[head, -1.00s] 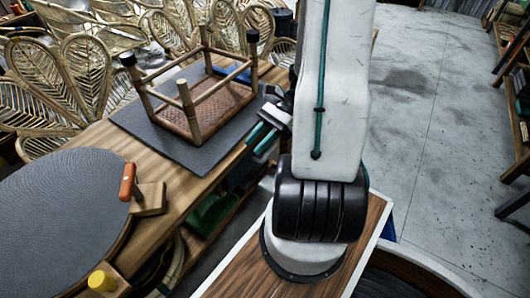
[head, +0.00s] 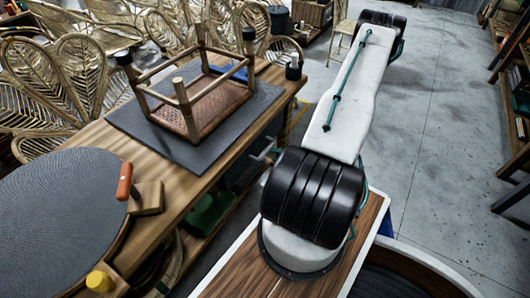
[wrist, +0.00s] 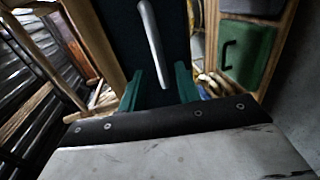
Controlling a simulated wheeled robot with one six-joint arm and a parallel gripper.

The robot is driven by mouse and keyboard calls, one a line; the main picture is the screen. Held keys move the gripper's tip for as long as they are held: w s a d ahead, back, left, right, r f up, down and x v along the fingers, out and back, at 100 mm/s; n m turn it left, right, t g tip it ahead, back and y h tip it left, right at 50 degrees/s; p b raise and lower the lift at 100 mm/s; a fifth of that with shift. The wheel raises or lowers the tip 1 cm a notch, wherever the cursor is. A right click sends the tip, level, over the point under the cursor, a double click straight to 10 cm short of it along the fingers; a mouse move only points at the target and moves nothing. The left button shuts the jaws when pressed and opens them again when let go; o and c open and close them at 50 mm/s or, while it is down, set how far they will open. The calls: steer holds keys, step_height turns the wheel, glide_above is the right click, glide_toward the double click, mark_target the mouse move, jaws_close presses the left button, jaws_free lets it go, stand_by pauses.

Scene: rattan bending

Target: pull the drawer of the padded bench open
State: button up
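The padded bench (head: 150,232) is a long wooden table with a dark pad (head: 235,122) on top, seen left of my arm in the head view. In the wrist view, a dark panel (wrist: 118,30) with a pale metal bar handle (wrist: 152,42) is straight ahead; it looks like the drawer front. My gripper (wrist: 158,84) shows two green fingers, spread apart and empty, one on each side of the handle's near end. I cannot tell whether the handle lies between them in depth. The head view hides my gripper.
An upturned stool (head: 188,112) stands on the pad. A green bin (wrist: 247,55) is right of the panel in the wrist view, beside a wooden post. Rattan chairs (head: 80,75) stand behind the bench. The grey floor (head: 445,110) at right is clear.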

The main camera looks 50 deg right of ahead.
mark_target(265, 151)
steer(key=shift+x, duration=3.05)
jaws_close()
